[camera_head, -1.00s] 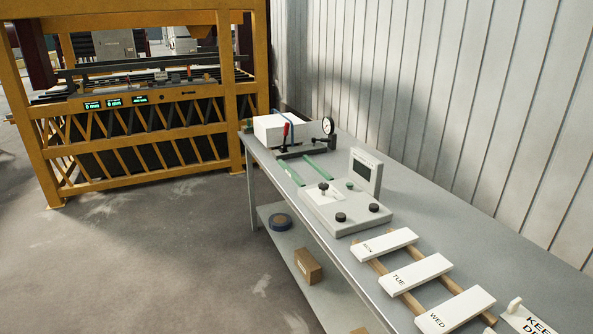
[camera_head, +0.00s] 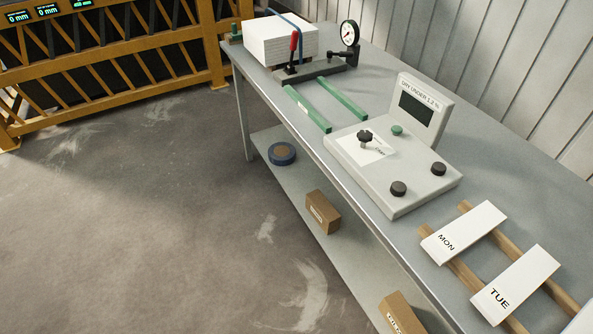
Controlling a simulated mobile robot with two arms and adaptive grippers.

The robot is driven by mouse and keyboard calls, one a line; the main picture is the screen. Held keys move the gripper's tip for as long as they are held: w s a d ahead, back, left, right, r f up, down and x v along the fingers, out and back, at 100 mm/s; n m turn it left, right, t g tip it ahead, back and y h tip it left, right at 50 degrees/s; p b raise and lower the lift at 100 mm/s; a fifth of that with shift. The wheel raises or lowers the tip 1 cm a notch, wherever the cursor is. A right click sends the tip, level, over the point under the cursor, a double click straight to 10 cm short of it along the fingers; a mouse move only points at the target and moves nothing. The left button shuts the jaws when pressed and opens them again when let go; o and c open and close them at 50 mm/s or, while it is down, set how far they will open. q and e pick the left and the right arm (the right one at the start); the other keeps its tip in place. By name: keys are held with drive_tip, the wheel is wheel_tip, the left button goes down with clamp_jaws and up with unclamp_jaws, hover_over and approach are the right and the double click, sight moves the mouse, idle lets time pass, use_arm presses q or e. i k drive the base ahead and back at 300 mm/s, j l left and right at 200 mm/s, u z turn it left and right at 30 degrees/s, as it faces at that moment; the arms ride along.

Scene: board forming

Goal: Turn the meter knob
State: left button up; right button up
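A light grey meter (camera_head: 391,168) sits on the metal table, with a raised display panel (camera_head: 420,108) at its back that reads "DRY UNDER 1.2 %". The panel's dark screen looks blank. A black knob on a stem (camera_head: 365,136) stands over a white label on the meter's left part. Two round black knobs, one nearer the front (camera_head: 398,188) and one to the right (camera_head: 438,168), sit on its top, with a small green button (camera_head: 397,130) near the panel. I cannot tell which knob the task means. Neither of my grippers is in view.
Green bars (camera_head: 307,108) and a clamp with a dial gauge (camera_head: 349,35) and white block (camera_head: 279,40) lie behind the meter. White MON (camera_head: 464,232) and TUE (camera_head: 516,284) boards rest on wooden rails. Floor at left is clear.

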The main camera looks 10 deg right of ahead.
sight(363, 136)
drive_tip(key=i+z, duration=0.65)
drive_tip(key=z, duration=0.2)
